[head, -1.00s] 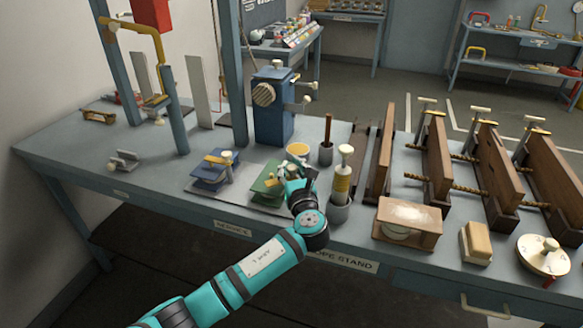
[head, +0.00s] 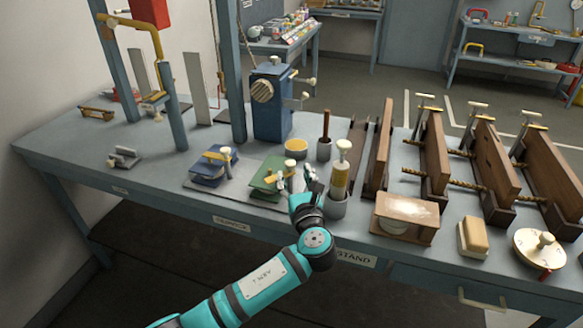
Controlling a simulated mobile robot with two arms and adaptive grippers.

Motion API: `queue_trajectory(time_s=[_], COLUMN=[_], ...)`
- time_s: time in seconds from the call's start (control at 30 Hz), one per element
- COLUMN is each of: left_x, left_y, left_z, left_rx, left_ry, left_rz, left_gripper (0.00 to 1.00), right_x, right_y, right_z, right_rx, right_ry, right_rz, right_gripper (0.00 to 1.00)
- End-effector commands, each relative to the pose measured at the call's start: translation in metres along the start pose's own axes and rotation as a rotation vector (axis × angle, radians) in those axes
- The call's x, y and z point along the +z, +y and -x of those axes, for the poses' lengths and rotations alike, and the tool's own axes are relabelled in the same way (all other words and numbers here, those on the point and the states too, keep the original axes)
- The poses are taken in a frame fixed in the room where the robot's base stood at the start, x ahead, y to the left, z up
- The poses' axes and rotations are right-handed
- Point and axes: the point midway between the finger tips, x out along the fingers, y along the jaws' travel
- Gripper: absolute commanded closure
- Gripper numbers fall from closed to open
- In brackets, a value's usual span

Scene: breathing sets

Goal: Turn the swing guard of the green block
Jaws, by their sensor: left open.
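The green block (head: 268,178) sits on a grey plate on the bench, left of centre in the head view. My left gripper (head: 296,180) is open at the right side of the green block, close to the knob. Whether a finger touches the guard or knob I cannot tell. My right gripper is not in view.
A blue block (head: 210,168) with a similar guard stands to the left. Wooden clamps (head: 435,155) fill the right side.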

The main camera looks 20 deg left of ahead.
Motion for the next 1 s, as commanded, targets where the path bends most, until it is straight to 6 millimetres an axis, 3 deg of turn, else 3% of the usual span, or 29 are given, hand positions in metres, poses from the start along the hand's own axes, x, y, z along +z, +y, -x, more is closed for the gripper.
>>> queue_trajectory(time_s=[0.1, 0.3, 0.77, 0.87, 1.0], left_x=[-0.002, -0.001, -0.001, 0.001, 0.004], left_y=[-0.001, -0.001, 0.000, 0.007, 0.032], left_z=[0.027, 0.056, 0.066, 0.067, 0.075], left_rx=[-0.003, -0.002, -0.001, -0.028, -0.142], left_ry=[0.004, 0.002, 0.002, 0.003, 0.001], left_rz=[0.002, 0.001, 0.000, 0.005, 0.017], left_gripper=[0.49, 0.49, 0.49, 0.49, 0.49], right_x=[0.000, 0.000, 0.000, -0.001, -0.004], right_y=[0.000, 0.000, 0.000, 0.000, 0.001], right_z=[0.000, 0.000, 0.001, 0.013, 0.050], right_rx=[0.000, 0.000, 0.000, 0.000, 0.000], right_ry=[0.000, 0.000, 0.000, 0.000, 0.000], right_rz=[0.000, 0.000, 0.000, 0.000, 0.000], right_gripper=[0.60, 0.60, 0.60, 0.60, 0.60])
